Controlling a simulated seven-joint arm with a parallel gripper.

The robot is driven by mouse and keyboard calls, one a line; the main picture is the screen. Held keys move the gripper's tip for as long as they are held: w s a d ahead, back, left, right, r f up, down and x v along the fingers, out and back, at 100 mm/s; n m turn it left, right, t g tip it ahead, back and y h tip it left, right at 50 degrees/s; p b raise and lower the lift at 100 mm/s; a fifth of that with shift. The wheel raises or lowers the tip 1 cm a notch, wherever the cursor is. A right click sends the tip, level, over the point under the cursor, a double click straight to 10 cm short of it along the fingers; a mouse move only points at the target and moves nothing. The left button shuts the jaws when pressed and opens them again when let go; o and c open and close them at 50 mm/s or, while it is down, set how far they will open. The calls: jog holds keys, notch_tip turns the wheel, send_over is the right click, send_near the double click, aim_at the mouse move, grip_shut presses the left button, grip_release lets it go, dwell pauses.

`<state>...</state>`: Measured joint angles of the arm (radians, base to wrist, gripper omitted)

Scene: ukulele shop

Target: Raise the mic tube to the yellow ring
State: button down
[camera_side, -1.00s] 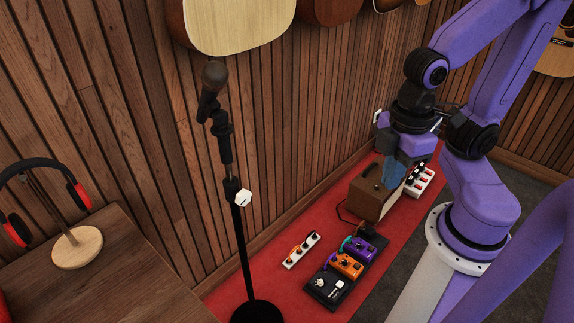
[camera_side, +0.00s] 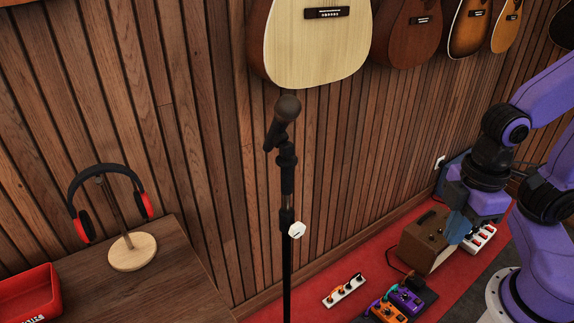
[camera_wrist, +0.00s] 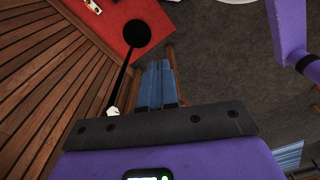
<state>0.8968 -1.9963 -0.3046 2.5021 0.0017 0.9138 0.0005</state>
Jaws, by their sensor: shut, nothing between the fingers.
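A black mic stand (camera_side: 287,270) stands upright in the middle of the side view. Its slim upper tube (camera_side: 287,180) carries a dark microphone (camera_side: 288,108), and a white knob (camera_side: 296,229) sits at the clutch below. I cannot make out a yellow ring on the tube. My gripper (camera_side: 459,228) is at the right, well apart from the stand, in front of the brown amp. In the wrist view its blue fingers (camera_wrist: 157,86) are together and empty. The stand's round base (camera_wrist: 137,33) and the knob (camera_wrist: 113,111) show left of them.
A wooden table (camera_side: 165,275) at left holds headphones (camera_side: 83,222) and a red tray (camera_side: 28,294). Guitars (camera_side: 312,42) hang on the slatted wall behind.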

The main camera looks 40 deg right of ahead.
dwell(0.5)
jog(key=w+a+f+m+g+y, duration=0.1)
jog(key=w+a+m+g+y, duration=0.2)
jog(key=w+m+g+y, duration=0.45)
jog(key=w+a+f+m+g+y, duration=0.25)
jog(key=w+a+m, duration=0.2)
jog(key=m, duration=0.65)
jog(key=w+d+f+m+t+y, duration=0.2)
jog(key=w+d+m+t+y, duration=0.4)
jog(key=w, duration=0.4)
jog(key=w+d+f+m+t+y, duration=0.2)
jog(key=w+d+m+t+y, duration=0.2)
jog(key=w+d+m+t, duration=0.35)
send_near(287, 180)
jog(key=w+a+r, duration=0.1)
jog(key=w, duration=0.1)
jog(key=shift+g, duration=0.25)
jog(key=a+r, duration=0.2)
jog(key=r, duration=0.1)
jog(key=shift+a+r, duration=0.25)
jog(key=shift+r, duration=0.1)
